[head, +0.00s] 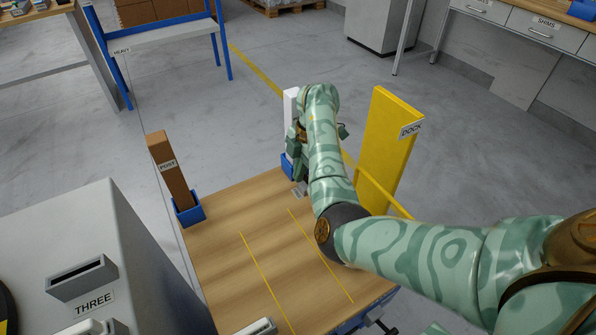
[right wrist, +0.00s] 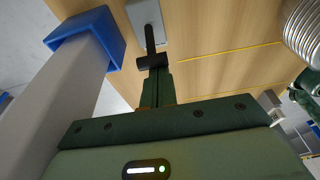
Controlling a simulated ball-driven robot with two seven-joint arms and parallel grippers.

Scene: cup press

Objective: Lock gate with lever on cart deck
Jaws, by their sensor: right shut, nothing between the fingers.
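The wooden cart deck (head: 225,240) fills the lower middle of the head view. In the right wrist view, a dark lever (right wrist: 150,36) extends from a light grey plate (right wrist: 143,12) on the deck (right wrist: 205,50). My right gripper (right wrist: 153,85) is shut and empty, its fingers in line with the lever's dark end; I cannot tell whether they touch. In the head view, the right gripper (head: 299,158) is partly hidden by its arm, beside a white post (head: 290,105) in a blue socket. No part is clearly identifiable as the gate. My left gripper is not in view.
A brown post marked POST (head: 170,172) stands in a blue socket at the deck's left corner. A yellow panel marked DOCK (head: 385,145) stands to the right of my arm. A grey box marked THREE (head: 95,240) stands at left. The deck's middle is clear.

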